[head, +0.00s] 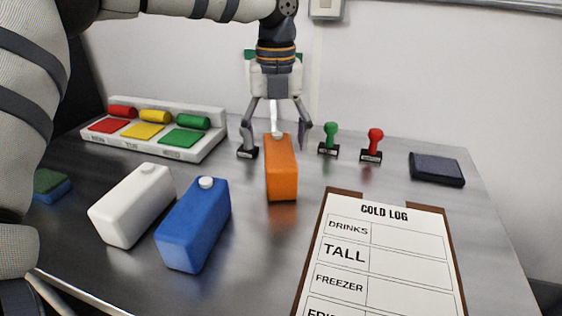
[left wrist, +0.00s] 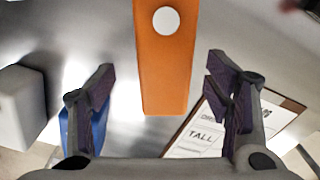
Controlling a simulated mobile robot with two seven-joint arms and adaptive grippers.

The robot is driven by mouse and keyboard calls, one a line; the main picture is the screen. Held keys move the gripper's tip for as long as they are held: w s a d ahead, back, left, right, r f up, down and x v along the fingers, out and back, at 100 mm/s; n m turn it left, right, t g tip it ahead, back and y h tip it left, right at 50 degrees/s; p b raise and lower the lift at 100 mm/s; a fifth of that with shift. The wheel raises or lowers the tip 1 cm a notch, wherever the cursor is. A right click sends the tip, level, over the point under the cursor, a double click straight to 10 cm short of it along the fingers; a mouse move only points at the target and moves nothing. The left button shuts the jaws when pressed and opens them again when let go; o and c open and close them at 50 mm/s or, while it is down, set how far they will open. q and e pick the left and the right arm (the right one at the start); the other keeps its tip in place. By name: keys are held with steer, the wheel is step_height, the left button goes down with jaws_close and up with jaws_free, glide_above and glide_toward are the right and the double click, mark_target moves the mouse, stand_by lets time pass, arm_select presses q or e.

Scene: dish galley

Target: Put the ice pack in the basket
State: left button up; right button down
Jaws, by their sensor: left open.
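An orange block-shaped ice pack (head: 282,170) with a white cap stands on the steel counter. A white pack (head: 132,207) and a blue pack (head: 195,226) of similar shape stand to its left. My left gripper (head: 275,140) points down over the orange pack, open, with a finger to either side. In the left wrist view, the orange pack (left wrist: 165,60) reaches between the open fingers (left wrist: 160,85), with gaps on both sides. The blue pack (left wrist: 92,130) is partly hidden behind one finger. I see no basket. My right gripper is not in view.
A rack with red, yellow and green pads (head: 150,130) stands at the back left. A green stamp (head: 330,139), a red stamp (head: 373,145) and a dark pad (head: 437,169) are at the back right. A clipboard (head: 380,262) lies in front. A green-blue sponge (head: 50,186) is at left.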

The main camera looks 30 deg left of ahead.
mark_target(279, 149)
arm_select(q)
steer(key=f, duration=0.2)
steer(key=f+b, duration=0.1)
steer(key=f, duration=0.2)
steer(key=shift+w+d+f, duration=0.1)
steer(key=shift+d+f, duration=0.1)
steer(key=shift+f, duration=0.15)
steer(key=shift+r, duration=0.1)
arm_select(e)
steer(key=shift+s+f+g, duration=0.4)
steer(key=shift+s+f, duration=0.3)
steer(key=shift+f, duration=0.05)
arm_select(q)
steer(key=shift+r, duration=0.15)
jaws_close()
